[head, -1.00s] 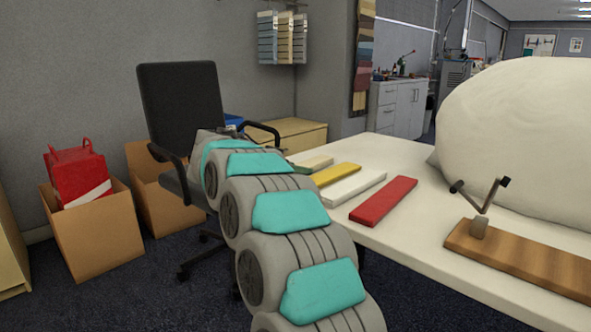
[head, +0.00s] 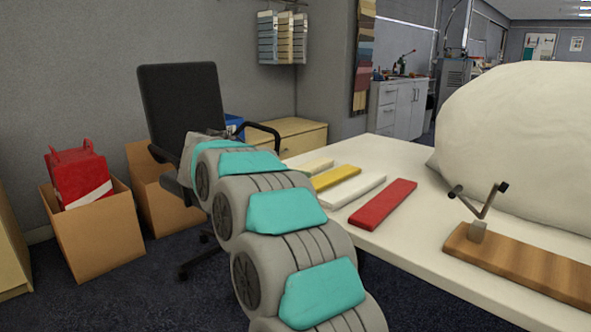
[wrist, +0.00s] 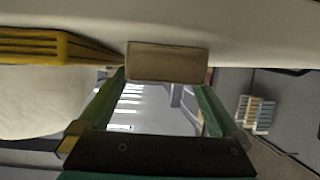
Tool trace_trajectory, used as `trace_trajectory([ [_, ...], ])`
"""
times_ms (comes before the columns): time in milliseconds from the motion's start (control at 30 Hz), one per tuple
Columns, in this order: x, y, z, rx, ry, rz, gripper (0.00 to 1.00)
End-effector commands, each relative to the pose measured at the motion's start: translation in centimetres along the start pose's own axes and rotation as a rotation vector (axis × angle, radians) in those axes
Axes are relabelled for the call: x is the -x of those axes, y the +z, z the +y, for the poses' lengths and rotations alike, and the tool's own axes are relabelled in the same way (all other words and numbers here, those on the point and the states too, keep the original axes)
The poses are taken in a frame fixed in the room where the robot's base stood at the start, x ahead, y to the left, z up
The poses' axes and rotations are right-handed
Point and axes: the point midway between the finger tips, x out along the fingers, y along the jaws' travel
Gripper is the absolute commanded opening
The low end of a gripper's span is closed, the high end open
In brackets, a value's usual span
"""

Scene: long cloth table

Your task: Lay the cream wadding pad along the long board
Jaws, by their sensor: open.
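The cream pad (head: 317,166) lies flat on the table, at the far left end of a row of coloured pads. In the wrist view the cream pad (wrist: 167,60) shows end-on, straight ahead of my gripper (wrist: 165,80). The gripper's two green fingers are apart, one toward each side of the pad's end, with nothing held. I cannot tell whether the fingertips touch it. In the head view my arm hides the gripper. The long board (head: 525,264) is brown wood, at the table's front right. A V-shaped metal piece (head: 478,222) stands on its left end.
A yellow pad (head: 336,178), a white pad (head: 352,190) and a red pad (head: 383,204) lie beside the cream one. A big white bulky mass (head: 520,150) fills the table behind the board. A black chair (head: 180,105) stands left of the table.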

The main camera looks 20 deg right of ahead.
Motion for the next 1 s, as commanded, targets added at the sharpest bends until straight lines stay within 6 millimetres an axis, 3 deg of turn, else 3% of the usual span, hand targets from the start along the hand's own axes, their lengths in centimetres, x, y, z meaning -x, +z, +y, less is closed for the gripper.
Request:
trace_trajectory([
  [200, 3.3, -0.4, 0.1, -0.001, 0.000, 0.003, 0.99],
  [400, 5.1, -0.4, 0.1, 0.000, -0.002, 0.000, 0.99],
  [1000, 5.4, -0.4, 0.1, 0.000, -0.001, 0.000, 0.99],
])
